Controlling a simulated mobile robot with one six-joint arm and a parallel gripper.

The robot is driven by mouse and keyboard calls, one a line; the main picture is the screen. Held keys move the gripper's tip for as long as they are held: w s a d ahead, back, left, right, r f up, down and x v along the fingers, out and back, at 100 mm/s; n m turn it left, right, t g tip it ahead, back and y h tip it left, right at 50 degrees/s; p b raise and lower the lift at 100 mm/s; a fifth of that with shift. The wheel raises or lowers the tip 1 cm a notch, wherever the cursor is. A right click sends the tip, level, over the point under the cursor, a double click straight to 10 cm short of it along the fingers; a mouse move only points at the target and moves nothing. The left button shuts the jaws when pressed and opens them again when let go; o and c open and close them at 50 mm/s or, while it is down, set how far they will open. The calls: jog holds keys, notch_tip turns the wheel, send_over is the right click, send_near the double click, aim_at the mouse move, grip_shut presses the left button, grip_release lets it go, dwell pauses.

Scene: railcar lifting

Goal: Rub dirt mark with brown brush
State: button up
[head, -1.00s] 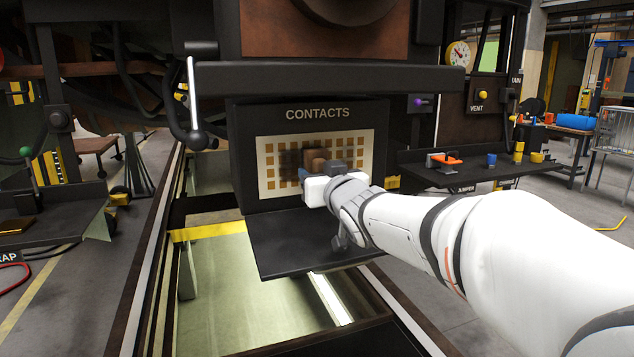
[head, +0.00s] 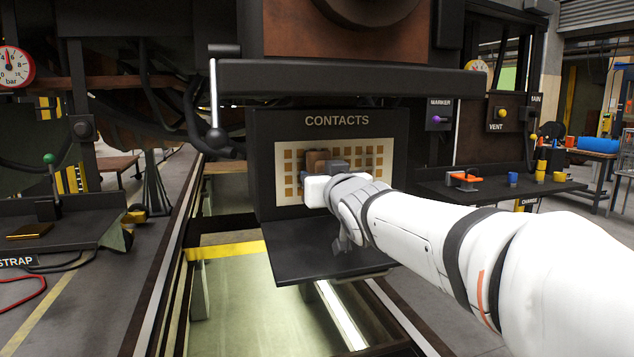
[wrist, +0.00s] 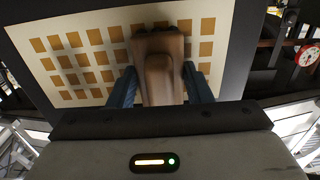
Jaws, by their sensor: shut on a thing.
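My gripper (head: 318,186) is shut on the brown brush (head: 317,160), with its blue fingers on both sides of the brush in the wrist view (wrist: 155,82). The brush is at the pale contacts panel (head: 368,186), which has rows of gold squares, a little left of the panel's middle. In the wrist view the brush head overlaps the panel's squares; whether it touches the surface is hard to tell. I cannot make out the dirt mark clearly; the brush and gripper cover that part of the panel.
A black shelf (head: 315,255) juts out below the panel. A dark beam (head: 340,80) runs above it, with a lever (head: 214,105) at its left end. A side tray (head: 450,192) at right holds an orange-handled item (head: 465,178) and small cups.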

jog(key=shift+r+p, duration=0.3)
jog(key=shift+r, duration=0.35)
jog(key=shift+w+d+r+p, duration=0.15)
jog(key=shift+d+p, duration=0.1)
jog(key=shift+p, duration=0.45)
jog(key=shift+w+d+f+p, duration=0.1)
jog(key=shift+w+d+p, duration=0.15)
jog(key=shift+d+p, duration=0.8)
jog(key=shift+w+d+f+p, duration=0.1)
jog(key=shift+w+d+p, duration=0.1)
jog(key=shift+d+p, duration=0.85)
jog(key=shift+w+d+f+p, duration=0.1)
jog(key=shift+w+d+p, duration=0.15)
jog(key=shift+d+p, duration=0.8)
jog(key=shift+w+d+r+p, duration=0.1)
jog(key=shift+w+d+p, duration=0.3)
jog(key=shift+p, duration=0.55)
jog(key=shift+w+d+p, duration=0.3)
jog(key=shift+d+p, duration=0.4)
jog(key=shift+d, duration=0.6)
jog(key=shift+w+d+p, duration=0.35)
jog(key=shift+d+p, duration=0.3)
jog(key=shift+d, duration=0.6)
jog(key=shift+w+d+p, duration=0.3)
jog(key=shift+d+p, duration=0.4)
jog(key=shift+d, duration=0.6)
jog(key=shift+a, duration=0.15)
